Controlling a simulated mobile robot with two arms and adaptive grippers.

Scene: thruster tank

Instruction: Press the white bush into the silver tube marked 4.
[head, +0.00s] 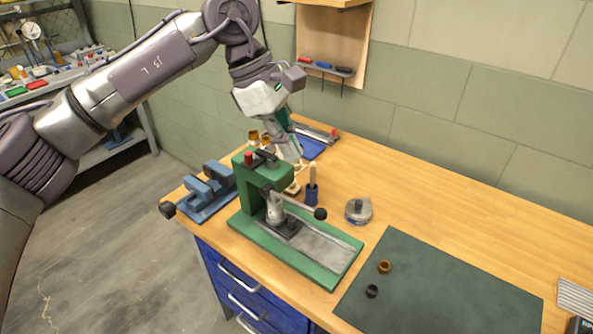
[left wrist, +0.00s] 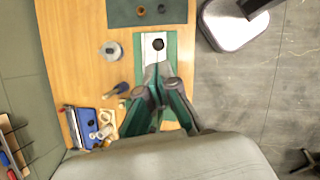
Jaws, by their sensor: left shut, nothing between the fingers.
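A green press (head: 250,195) stands on the bench, with a silver cylinder (head: 275,208) at its front above a grey plate. I cannot tell if this cylinder is the ram or a tube, and no mark 4 is legible. A small pale piece (head: 292,188) shows behind the press; I cannot tell if it is the white bush. Pale pieces (left wrist: 104,117) also show beside the blue tray in the left wrist view. My left gripper (head: 298,164) points down behind the press, partly hidden, shut and empty. Its fingers (left wrist: 152,76) meet over the press in the left wrist view. My right gripper is out of view.
The press lever ends in a black knob (head: 320,213). A blue fixture (head: 207,192) is at left. A dark mat (head: 440,285) holds brown and black rings.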

